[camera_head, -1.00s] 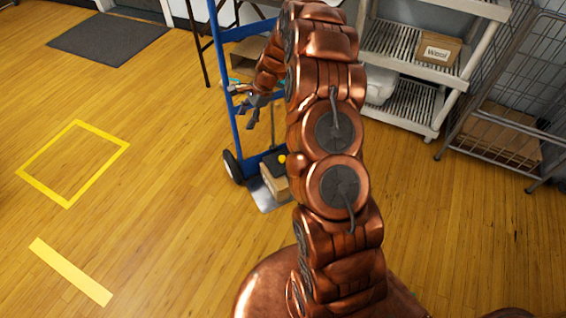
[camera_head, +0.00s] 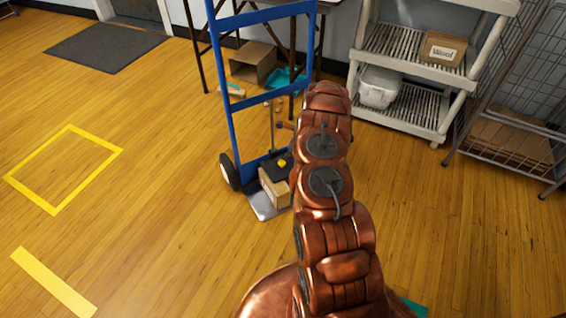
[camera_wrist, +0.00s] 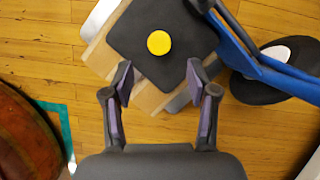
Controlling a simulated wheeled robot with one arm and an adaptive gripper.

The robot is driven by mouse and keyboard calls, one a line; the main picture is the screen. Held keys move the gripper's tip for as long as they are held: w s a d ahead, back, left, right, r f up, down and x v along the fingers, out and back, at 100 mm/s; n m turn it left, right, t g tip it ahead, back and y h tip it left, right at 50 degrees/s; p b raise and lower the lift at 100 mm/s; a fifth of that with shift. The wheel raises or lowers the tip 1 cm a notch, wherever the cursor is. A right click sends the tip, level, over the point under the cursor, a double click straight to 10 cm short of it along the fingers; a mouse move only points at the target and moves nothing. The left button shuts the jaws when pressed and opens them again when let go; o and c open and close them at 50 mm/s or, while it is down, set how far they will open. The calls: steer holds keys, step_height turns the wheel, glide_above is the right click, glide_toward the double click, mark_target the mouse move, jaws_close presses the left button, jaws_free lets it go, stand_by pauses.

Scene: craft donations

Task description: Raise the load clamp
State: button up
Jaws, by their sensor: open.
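The load clamp is a black square pad (camera_wrist: 135,35) with a round yellow knob (camera_wrist: 158,42) on top. It lies over a cardboard box (camera_wrist: 100,55) on the blue hand truck (camera_head: 230,130). In the head view the pad (camera_head: 270,167) and the box (camera_head: 274,188) show low on the truck, left of my arm. My gripper (camera_wrist: 160,82) is open and empty. In the wrist view its fingers point toward the pad, with the knob centred a little beyond the fingertips. I cannot tell the height gap. In the head view my arm hides the gripper.
The hand truck's wheel (camera_wrist: 275,72) and blue frame are close on the right in the wrist view. An open cardboard box (camera_head: 252,62) lies under a table behind the truck. A shelf (camera_head: 400,105) stands behind right. The floor at left is clear.

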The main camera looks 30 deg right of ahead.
mark_target(282, 162)
steer(key=b+x, duration=0.2)
steer(key=x, duration=0.5)
steer(key=shift+a+f, duration=0.1)
steer(key=shift+f, duration=0.05)
steer(key=shift+c, duration=0.3)
jaws_close()
